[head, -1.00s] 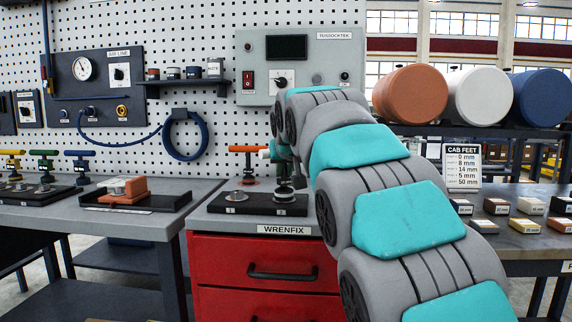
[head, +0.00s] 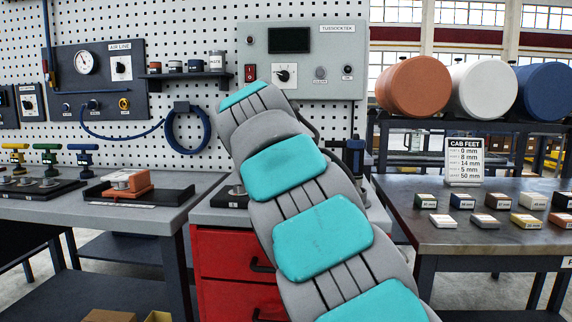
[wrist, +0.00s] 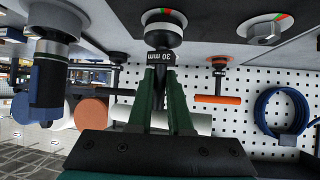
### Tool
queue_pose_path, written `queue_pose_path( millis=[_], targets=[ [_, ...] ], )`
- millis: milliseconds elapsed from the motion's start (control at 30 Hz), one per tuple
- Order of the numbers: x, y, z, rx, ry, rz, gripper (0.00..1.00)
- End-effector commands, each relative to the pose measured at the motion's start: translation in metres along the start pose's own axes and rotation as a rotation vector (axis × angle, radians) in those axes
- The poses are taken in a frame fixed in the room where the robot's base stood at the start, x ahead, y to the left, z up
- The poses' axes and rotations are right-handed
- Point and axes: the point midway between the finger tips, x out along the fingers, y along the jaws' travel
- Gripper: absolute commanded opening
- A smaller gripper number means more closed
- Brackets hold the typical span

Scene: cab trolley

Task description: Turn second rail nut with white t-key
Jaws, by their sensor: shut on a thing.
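In the wrist view, which is upside down, my gripper (wrist: 160,75) has its green fingers shut on the white T-key (wrist: 190,121). The key's white crossbar shows behind the fingers. Its dark socket, marked 30 mm (wrist: 163,60), meets a nut position with a red and green mark (wrist: 165,14). I cannot tell how fully the socket sits on the nut. A bare hex rail nut (wrist: 265,31) is to the right. In the head view my arm hides the gripper and key; one nut (head: 237,190) shows on the black block (head: 228,201).
An orange T-key (wrist: 217,98) stands near the pegboard. A blue-handled tool (wrist: 47,85) stands close on the left of the wrist view; it is probably the dark blue one (head: 355,155) beside my arm. A blue hose coil (wrist: 283,112) hangs on the pegboard.

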Motion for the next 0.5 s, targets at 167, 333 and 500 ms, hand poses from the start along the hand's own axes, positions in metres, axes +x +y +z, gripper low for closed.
queue_pose_path(
  millis=[167, 333, 500],
  targets=[
    [0.0006, -0.0022, -0.0006, 0.033, 0.002, 0.054, 0.00],
    [0.0003, -0.0034, -0.0008, 0.054, 0.002, 0.092, 0.00],
    [0.0006, -0.0020, 0.0006, 0.082, -0.001, 0.121, 0.00]
  ],
)
